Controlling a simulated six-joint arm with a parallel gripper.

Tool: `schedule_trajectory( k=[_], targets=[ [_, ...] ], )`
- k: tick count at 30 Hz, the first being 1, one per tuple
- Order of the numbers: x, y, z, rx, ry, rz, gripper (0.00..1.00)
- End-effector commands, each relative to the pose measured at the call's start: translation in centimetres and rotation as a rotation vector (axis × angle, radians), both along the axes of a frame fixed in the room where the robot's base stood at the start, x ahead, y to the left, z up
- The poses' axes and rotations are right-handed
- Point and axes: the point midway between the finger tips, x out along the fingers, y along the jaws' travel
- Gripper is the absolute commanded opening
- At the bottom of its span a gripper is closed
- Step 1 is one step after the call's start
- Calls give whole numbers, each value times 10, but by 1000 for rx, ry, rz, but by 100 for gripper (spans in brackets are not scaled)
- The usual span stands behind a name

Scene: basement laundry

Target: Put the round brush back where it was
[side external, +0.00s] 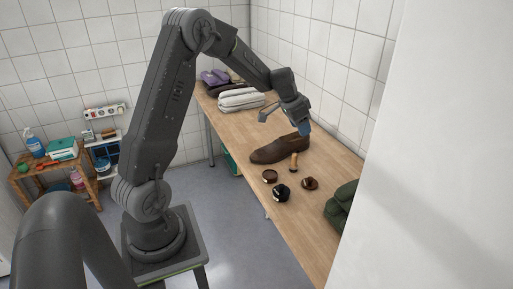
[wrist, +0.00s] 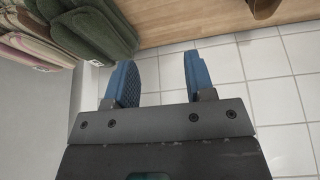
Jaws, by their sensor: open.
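My gripper (side external: 286,118) is open and empty, held above the wooden bench near a brown shoe (side external: 280,150). In the wrist view its two blue fingers (wrist: 158,84) are apart with only tiled wall between them. Several small items stand in front of the shoe: an upright piece with a light wooden handle (side external: 294,162), a round brown item (side external: 269,176), a round black item (side external: 281,192) and a small brown item (side external: 310,183). They are too small to tell which is the round brush. My gripper touches none of them.
The bench (side external: 320,225) runs along the tiled wall. Folded pale towels (side external: 241,99) lie at its far end. Green folded cloth (side external: 342,207) lies at the near right and shows in the wrist view (wrist: 90,38). A wooden shelf (side external: 53,172) with bottles stands left.

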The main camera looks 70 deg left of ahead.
Motion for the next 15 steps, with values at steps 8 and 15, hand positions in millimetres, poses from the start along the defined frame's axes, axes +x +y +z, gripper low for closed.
schedule_trajectory(
  k=[8,15],
  targets=[
    [-78,-128,102,0,-18,-9,49],
    [-177,-199,136,7,-44,21,49]
  ],
)
